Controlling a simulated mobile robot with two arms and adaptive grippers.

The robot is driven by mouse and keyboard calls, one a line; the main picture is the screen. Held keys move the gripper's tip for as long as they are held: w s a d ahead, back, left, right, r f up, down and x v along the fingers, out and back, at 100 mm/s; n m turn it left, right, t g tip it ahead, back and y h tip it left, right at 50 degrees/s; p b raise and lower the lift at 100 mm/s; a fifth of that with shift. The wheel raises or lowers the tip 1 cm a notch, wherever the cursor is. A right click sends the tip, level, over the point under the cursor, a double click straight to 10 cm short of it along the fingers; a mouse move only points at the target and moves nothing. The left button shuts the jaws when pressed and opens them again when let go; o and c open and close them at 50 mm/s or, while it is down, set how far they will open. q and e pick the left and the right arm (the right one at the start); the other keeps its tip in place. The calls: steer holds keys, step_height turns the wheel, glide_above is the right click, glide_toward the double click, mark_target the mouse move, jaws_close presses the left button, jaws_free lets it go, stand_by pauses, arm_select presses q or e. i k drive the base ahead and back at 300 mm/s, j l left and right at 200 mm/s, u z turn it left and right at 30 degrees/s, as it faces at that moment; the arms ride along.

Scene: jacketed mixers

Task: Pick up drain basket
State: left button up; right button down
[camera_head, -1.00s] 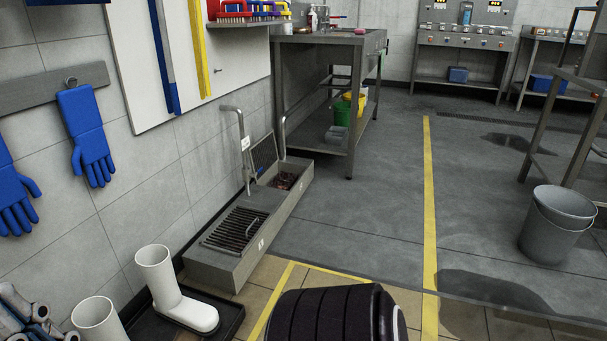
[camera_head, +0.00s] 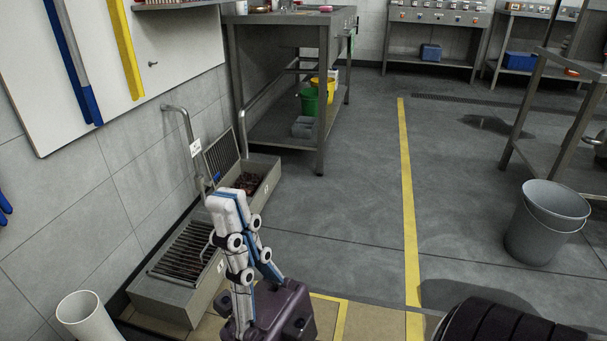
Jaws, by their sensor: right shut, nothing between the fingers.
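A low metal drain unit (camera_head: 167,299) stands on the floor along the left wall. Its far compartment is open, with a hinged grate (camera_head: 221,154) tilted up behind it. What looks like the drain basket (camera_head: 247,184), holding dark reddish bits, sits down in that compartment, partly hidden by the rim. My right gripper (camera_head: 229,197) rises from the bottom of the picture, its white and blue fingers shut and empty. In the picture it overlaps the drain unit just in front of the open compartment. I cannot tell whether it touches anything. My left gripper is out of view.
A slatted grate (camera_head: 183,252) covers the near compartment. Bent metal rails (camera_head: 186,135) rise beside the unit. A steel table (camera_head: 322,98) stands beyond. A grey bucket (camera_head: 545,222) is at the right, with open floor between.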

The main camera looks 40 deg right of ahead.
mark_target(247, 188)
steer(key=i+l+z, duration=0.35)
steer(key=i+l, duration=0.4)
steer(key=l, duration=0.2)
steer(key=i+l+z, duration=0.3)
steer(key=i+l, duration=0.4)
steer(key=i, duration=0.2)
